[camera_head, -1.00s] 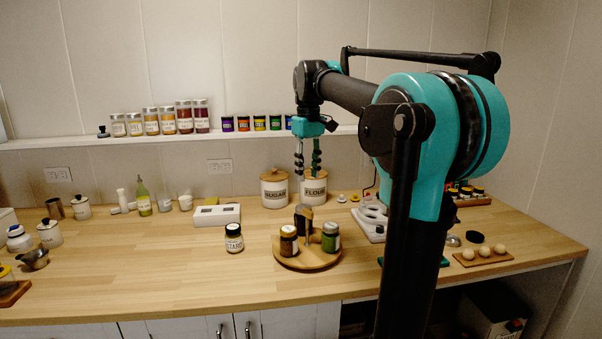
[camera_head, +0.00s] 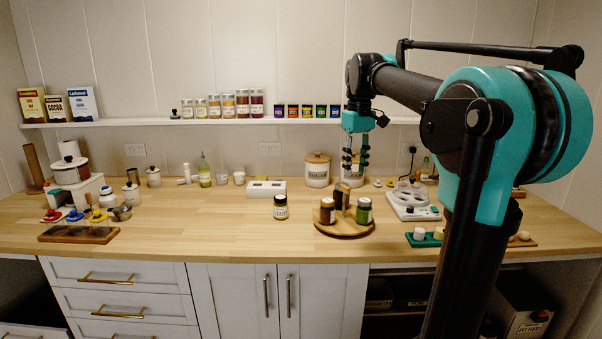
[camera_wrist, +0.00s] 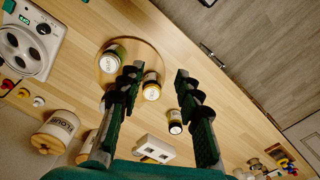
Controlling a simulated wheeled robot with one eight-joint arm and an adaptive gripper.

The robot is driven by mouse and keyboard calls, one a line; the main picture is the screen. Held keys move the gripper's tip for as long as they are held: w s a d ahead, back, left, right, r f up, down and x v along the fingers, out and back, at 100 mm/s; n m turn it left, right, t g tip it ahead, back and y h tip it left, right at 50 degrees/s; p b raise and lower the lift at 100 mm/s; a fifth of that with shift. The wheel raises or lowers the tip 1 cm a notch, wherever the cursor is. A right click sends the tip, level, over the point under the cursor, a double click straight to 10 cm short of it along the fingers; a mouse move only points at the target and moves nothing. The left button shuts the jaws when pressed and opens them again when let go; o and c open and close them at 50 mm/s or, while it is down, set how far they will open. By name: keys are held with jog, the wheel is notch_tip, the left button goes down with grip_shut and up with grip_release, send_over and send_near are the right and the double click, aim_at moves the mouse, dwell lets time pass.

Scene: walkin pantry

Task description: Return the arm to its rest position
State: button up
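My gripper (camera_head: 355,162) hangs from my arm above the back of the counter, in front of the flour canister (camera_head: 352,178). In the wrist view my gripper (camera_wrist: 160,95) has its two fingers wide apart with nothing held between them. Below it is the wooden turntable (camera_head: 345,233) with jars on it. In the wrist view this jar (camera_wrist: 175,122) shows between and beyond the fingers.
The wooden counter (camera_head: 180,228) is open at the front middle. A sugar canister (camera_head: 317,170) and a white block (camera_head: 266,188) stand behind. A white appliance (camera_head: 412,200) is at right. A wall shelf (camera_head: 150,122) holds spice jars (camera_head: 228,105) and several small colored tins.

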jog(key=s+d+f+m+t, duration=0.1)
jog(key=s+f, duration=0.6)
jog(key=f, duration=0.4)
jog(key=s+d+f+m+t, duration=0.1)
jog(key=s+f+m, duration=0.1)
jog(key=s+f, duration=0.6)
jog(key=s+d+f+m+t, duration=0.1)
jog(key=s+f, duration=0.6)
jog(key=f, duration=0.9)
jog(key=shift+s+d+m+t, duration=0.2)
jog(key=shift+d+m+t, duration=0.1)
jog(key=shift+m+t, duration=0.35)
